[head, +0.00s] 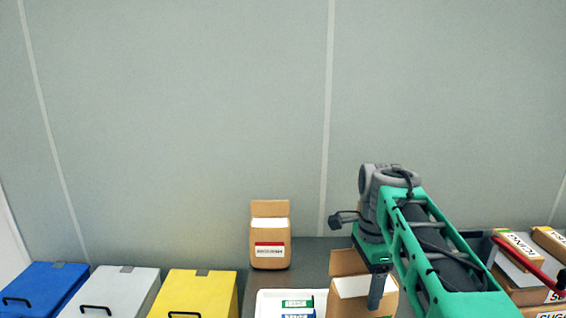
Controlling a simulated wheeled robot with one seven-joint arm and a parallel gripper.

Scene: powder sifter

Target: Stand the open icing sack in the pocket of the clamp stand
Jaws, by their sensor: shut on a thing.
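An open brown sack (350,288) with white powder showing at its mouth is at the bottom of the head view, right of the middle. My gripper (377,291) points down at this sack's right part and is shut on it. One grey finger shows against the sack's front; the other is hidden. The sack's label and lower part are out of view, so I cannot read whether it is icing. A second open brown sack (270,258) with a red-and-white label stands upright at the back. I cannot make out a clamp stand or its pocket.
Blue (42,287), grey (110,291) and yellow (197,291) lidded bins stand at the left. A white tray (265,297) holds small labelled packs at the bottom middle. Boxes marked icing (517,243) and sugar (540,297) are at the right, beside a red bar (524,268).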

